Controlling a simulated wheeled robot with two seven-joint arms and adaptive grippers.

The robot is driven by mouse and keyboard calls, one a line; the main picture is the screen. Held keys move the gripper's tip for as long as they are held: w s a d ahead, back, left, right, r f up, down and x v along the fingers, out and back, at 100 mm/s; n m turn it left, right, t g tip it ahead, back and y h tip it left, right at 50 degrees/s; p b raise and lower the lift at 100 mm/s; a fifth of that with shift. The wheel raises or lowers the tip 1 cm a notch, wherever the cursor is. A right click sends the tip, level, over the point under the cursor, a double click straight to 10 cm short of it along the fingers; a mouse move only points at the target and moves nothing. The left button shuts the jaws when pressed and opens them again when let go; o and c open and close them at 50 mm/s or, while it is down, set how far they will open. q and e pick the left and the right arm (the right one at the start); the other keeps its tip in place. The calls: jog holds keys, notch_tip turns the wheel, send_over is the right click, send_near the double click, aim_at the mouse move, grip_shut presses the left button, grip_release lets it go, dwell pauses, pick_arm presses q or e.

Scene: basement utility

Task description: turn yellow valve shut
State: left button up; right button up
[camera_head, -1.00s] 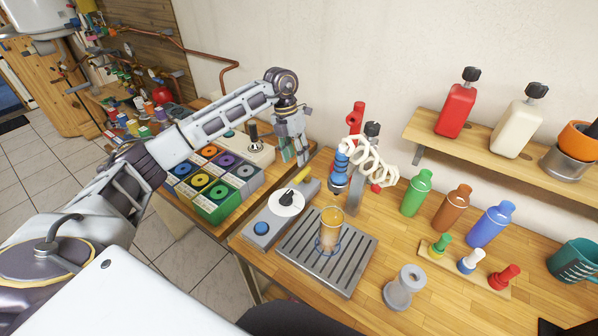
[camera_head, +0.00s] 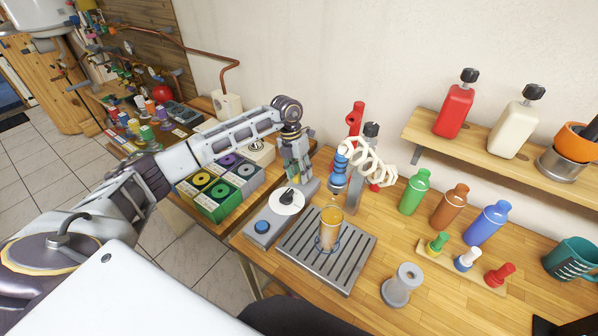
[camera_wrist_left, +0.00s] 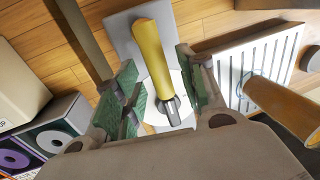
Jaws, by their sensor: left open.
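The yellow valve handle (camera_wrist_left: 150,52) lies between the two green-padded fingers of my left gripper (camera_wrist_left: 160,90) in the left wrist view. It points away from a dark grey hub (camera_wrist_left: 169,108) over a round white dial. In the head view my left gripper (camera_head: 299,172) hangs pointing down at the back of the white dial (camera_head: 286,202) and hides the yellow handle; the black hub shows in front. The fingers are open, one on each side of the handle, with visible gaps. My right gripper is not in view.
A blue button (camera_head: 262,227) sits on the grey valve base. A slatted metal tray (camera_head: 312,262) with an amber glass (camera_head: 330,228) stands close to its right. A coiled cream hose (camera_head: 370,160) on a stand is right of the gripper. Colored boxes (camera_head: 232,203) stand left.

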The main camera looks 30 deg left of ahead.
pick_arm(q)
grip_shut()
